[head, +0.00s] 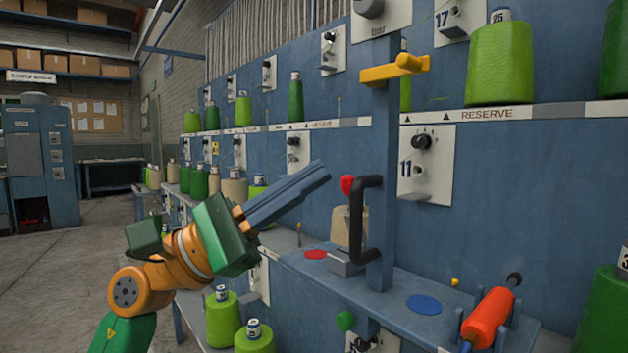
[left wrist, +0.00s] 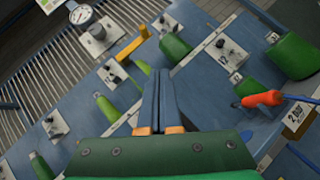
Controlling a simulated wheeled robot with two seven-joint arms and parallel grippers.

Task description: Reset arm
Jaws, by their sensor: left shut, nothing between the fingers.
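My left arm comes in from the lower left of the head view. Its gripper (head: 318,173) has two long blue fingers lying together, pointing up and to the right in front of the blue machine frame (head: 345,265). The fingers also lie side by side in the left wrist view (left wrist: 160,75), with nothing seen between them. In the head view the fingertips appear just left of a black handle (head: 357,225) and a red knob (head: 348,184); I cannot tell the gap in depth. My right gripper is not in view.
A ledge with a red disc (head: 315,254) and a blue disc (head: 424,304) runs below the handle. An orange-red tool (head: 488,318) rests at the lower right. Green yarn cones (head: 500,65) stand on shelves. A yellow lever (head: 395,69) tops a blue post. Open floor (head: 70,280) lies left.

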